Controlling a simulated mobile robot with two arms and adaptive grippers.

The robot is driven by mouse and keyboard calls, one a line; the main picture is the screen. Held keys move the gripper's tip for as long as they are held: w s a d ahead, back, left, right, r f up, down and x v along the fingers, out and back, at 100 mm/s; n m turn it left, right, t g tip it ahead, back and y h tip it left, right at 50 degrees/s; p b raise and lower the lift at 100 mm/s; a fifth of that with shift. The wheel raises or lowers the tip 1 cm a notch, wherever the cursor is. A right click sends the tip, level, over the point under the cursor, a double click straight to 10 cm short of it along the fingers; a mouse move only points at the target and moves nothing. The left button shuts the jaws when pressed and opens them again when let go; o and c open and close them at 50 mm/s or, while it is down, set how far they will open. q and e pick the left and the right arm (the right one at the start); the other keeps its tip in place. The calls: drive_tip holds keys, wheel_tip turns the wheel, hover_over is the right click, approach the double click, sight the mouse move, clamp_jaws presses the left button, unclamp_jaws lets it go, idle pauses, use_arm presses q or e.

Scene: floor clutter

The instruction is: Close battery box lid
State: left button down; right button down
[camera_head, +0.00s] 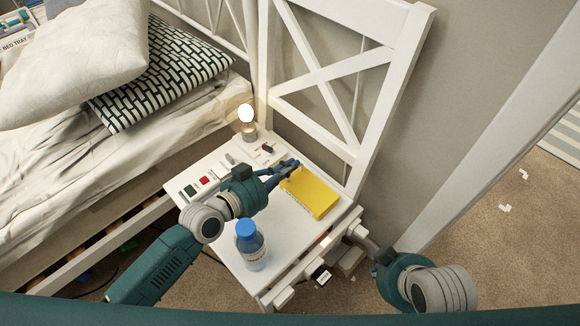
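A yellow box (316,191), which looks like the battery box, sits on the white nightstand (219,262) near its right rear edge. A pale strip with markings runs along its front left side. I cannot make out whether its lid is raised. My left gripper (288,169) reaches over the nightstand from the left. Its blue fingers are at the box's rear left corner, and I cannot tell whether they touch it. Their opening is unclear. My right gripper (374,271) is low at the nightstand's right side, away from the box, mostly hidden by its wrist.
A bottle with a blue cap (250,246) stands on the nightstand's front part. A small lit lamp (247,118) stands at the back. Small red and dark items lie along the left edge. The bed is at left, a white frame behind.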

drive_tip(key=shift+s, duration=0.1)
